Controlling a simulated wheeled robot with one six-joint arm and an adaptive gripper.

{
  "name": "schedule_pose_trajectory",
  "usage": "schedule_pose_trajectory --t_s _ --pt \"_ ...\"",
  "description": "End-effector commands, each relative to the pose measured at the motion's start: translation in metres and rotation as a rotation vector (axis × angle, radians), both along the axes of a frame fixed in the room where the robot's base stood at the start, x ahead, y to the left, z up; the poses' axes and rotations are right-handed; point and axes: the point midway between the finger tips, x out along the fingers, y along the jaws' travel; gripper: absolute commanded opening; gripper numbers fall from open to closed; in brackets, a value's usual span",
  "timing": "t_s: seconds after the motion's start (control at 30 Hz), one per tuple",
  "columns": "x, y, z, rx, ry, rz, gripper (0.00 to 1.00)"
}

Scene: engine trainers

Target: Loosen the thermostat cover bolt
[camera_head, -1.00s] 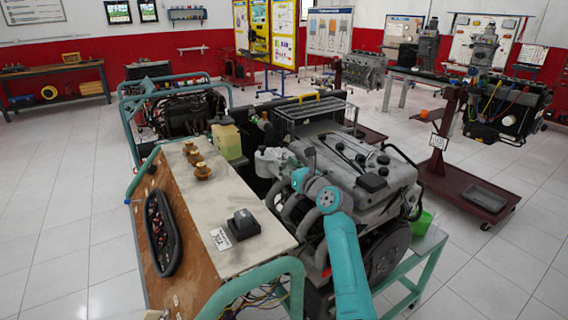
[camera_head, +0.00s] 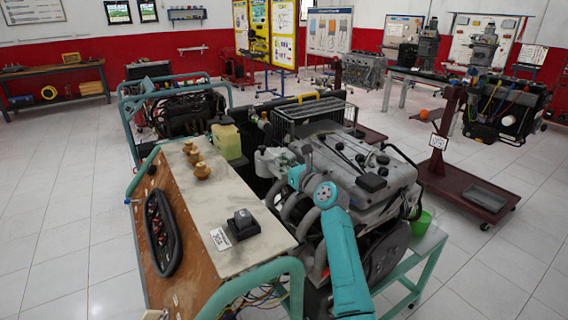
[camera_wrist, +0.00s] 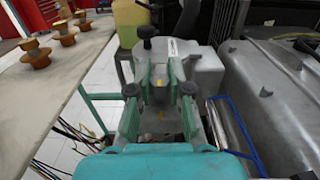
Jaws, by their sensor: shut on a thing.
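The engine (camera_head: 365,175) stands on a teal frame, and the grey thermostat housing (camera_head: 272,160) is at its left end. In the wrist view the grey housing (camera_wrist: 205,75) with a white label is just beyond the fingers. My gripper (camera_wrist: 160,78) is at this housing, its two teal fingers on either side of a grey part. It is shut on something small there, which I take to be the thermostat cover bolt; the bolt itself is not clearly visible. In the head view my arm reaches in from the front, and the fingers are too small to make out.
A board panel (camera_head: 215,220) with brass-coloured fittings (camera_head: 202,170) and a black box (camera_head: 243,222) lies left of the engine. A yellowish reservoir (camera_head: 227,141) stands behind the housing. Loose wires (camera_wrist: 75,135) hang below the panel. A green cup (camera_head: 421,223) is at the right.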

Motion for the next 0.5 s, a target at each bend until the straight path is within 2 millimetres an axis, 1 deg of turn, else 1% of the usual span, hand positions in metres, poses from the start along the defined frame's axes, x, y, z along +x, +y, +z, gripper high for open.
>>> schedule_pose_trajectory --t_s 0.4,0.5 --pt "0.0010 -0.0007 -0.0024 -0.001 0.006 0.218 0.00" --pt "0.0003 -0.0007 -0.0015 0.000 0.002 0.247 0.00"
